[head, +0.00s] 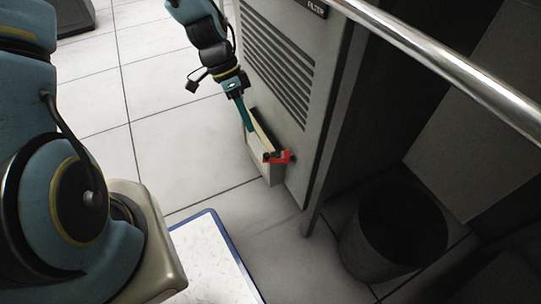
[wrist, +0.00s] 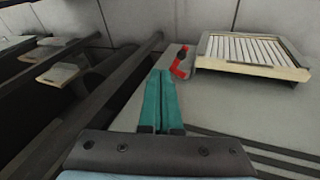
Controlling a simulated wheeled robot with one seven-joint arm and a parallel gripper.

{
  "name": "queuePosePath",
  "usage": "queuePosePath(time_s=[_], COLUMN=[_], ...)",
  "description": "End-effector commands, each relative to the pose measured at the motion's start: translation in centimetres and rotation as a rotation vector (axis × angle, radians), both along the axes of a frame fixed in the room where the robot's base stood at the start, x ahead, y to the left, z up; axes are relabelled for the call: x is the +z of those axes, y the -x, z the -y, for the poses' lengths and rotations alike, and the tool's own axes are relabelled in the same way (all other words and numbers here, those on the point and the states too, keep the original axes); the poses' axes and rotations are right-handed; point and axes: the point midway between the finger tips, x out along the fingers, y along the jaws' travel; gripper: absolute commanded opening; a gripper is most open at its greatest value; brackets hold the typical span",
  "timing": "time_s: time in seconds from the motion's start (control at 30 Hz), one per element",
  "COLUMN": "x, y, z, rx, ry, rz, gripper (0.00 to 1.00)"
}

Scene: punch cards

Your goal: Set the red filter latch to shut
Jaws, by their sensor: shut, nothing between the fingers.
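The red filter latch (head: 280,157) sits low on the grey cabinet front, at the right edge of a pale filter box. In the wrist view the red latch (wrist: 179,66) is a bent red lever on a dark pivot, left of the pale slatted filter (wrist: 252,50). My gripper (head: 248,130) has its teal fingers together, empty, beside the filter box in the head view. In the wrist view my gripper (wrist: 163,72) points up with its tips just left of and below the latch. I cannot tell whether they touch it.
A shiny rail (head: 440,65) crosses the upper right. A dark round bin (head: 395,228) stands right of the cabinet.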

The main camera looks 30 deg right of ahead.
Motion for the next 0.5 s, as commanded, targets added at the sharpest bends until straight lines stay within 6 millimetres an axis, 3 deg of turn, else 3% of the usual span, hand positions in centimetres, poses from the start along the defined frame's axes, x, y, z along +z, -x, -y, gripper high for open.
queuePosePath(time_s=[0.1, 0.2, 0.33, 0.5], x=[-1.5, -2.0, -2.2, -3.3], y=[1.7, 2.7, 3.4, 3.9], z=[2.5, 4.1, 5.1, 5.5], rx=[-0.353, -0.565, -0.715, -0.754], ry=[0.146, 0.235, 0.297, 0.312], rz=[0.099, 0.159, 0.201, 0.208], gripper=[0.00, 0.00, 0.00, 0.00])
